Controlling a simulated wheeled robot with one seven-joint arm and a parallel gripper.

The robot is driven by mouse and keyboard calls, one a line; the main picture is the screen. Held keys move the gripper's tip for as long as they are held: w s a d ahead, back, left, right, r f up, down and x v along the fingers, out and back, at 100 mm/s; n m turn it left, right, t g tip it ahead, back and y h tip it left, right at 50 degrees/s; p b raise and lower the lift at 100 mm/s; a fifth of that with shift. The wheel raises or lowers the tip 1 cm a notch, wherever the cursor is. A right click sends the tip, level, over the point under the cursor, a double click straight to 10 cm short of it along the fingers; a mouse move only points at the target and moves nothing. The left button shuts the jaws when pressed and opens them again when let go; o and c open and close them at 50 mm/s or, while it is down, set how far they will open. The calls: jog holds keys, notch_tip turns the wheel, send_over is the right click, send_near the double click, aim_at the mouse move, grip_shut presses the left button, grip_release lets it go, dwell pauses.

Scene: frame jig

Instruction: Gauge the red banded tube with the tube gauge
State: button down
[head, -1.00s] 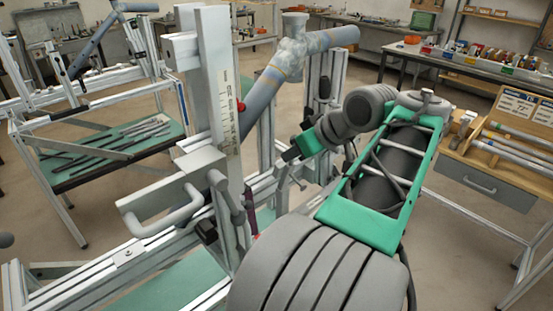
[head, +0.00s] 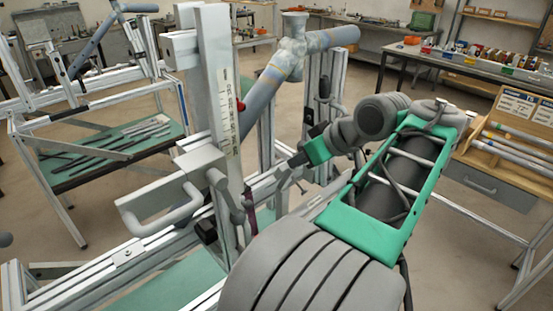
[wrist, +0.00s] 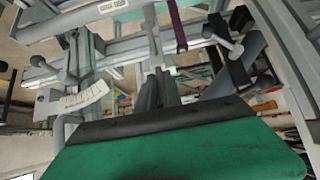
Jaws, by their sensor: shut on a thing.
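My gripper (head: 288,165) is at the middle of the head view, low beside the jig's upright post. In the wrist view its fingers (wrist: 158,88) are shut on a slim grey piece (wrist: 157,62), which I take to be the tube gauge; its far end is hard to make out. A thick grey-blue tube (head: 262,97) with thin orange bands stands slanted in the jig, behind the post. I cannot make out a clear red band on any tube. A thin purple bar (wrist: 176,25) hangs ahead of the fingers, apart from them; it shows in the head view (head: 249,196) beside the post.
A pale upright post (head: 215,80) with a printed scale stands left of my gripper, with a clamp and grey handle (head: 165,220). Aluminium rails (head: 120,262) run below. A rack of tubes (head: 515,140) is at the right. Bare floor lies between.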

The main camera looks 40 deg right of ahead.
jog(key=shift+s+f, duration=0.55)
jog(key=shift+s, duration=0.35)
jog(key=shift+f+b, duration=0.1)
jog(key=shift+b, duration=0.2)
jog(key=shift+s+f+b, duration=0.4)
jog(key=shift+s+f, duration=0.2)
jog(key=shift+s, duration=0.25)
jog(key=c, duration=1.4)
grip_release()
jog(key=p+v, duration=0.7)
jog(key=p, duration=0.1)
